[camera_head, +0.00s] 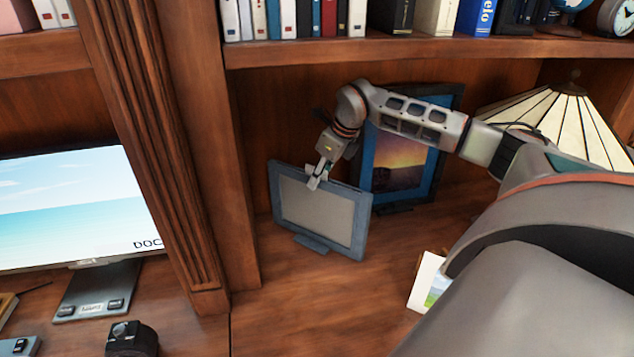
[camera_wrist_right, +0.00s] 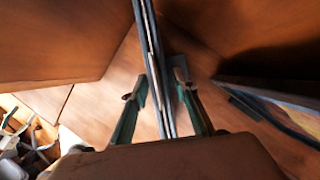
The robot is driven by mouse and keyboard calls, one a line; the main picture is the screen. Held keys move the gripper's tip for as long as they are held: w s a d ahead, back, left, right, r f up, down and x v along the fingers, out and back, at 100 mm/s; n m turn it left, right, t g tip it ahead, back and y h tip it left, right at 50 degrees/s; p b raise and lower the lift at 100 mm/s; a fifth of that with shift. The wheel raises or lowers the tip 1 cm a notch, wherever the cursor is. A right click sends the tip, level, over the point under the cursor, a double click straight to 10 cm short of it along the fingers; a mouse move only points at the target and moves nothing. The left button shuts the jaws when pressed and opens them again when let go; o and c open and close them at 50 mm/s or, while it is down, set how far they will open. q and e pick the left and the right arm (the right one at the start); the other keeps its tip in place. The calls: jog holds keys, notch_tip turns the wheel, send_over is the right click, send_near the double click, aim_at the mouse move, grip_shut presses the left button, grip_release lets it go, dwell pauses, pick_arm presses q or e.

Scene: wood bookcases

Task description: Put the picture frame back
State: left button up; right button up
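A picture frame (camera_head: 290,228) with a blue-grey border and plain grey face stands at a slant in the lower bay of the bookcase, a small foot at its lower edge. I cannot tell whether it rests fully on the wood. My right gripper (camera_head: 318,178) reaches over its top edge. In the right wrist view the frame (camera_wrist_right: 156,60) shows edge-on between the two fingers of my right gripper (camera_wrist_right: 160,88). Gaps show on both sides, so the gripper looks open around it. My left gripper is not in view.
A blue-framed sunset picture (camera_head: 398,160) stands behind, partly covered by my arm. A striped lampshade (camera_head: 572,122) is at the right and a small landscape card (camera_head: 426,284) in front. A wooden upright (camera_head: 150,130) separates off a monitor (camera_head: 75,205). Bare wood (camera_head: 300,310) lies in front.

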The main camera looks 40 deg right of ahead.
jog(key=v, duration=0.5)
jog(key=shift+s+r, duration=0.1)
jog(key=shift+r, duration=0.15)
dwell(0.3)
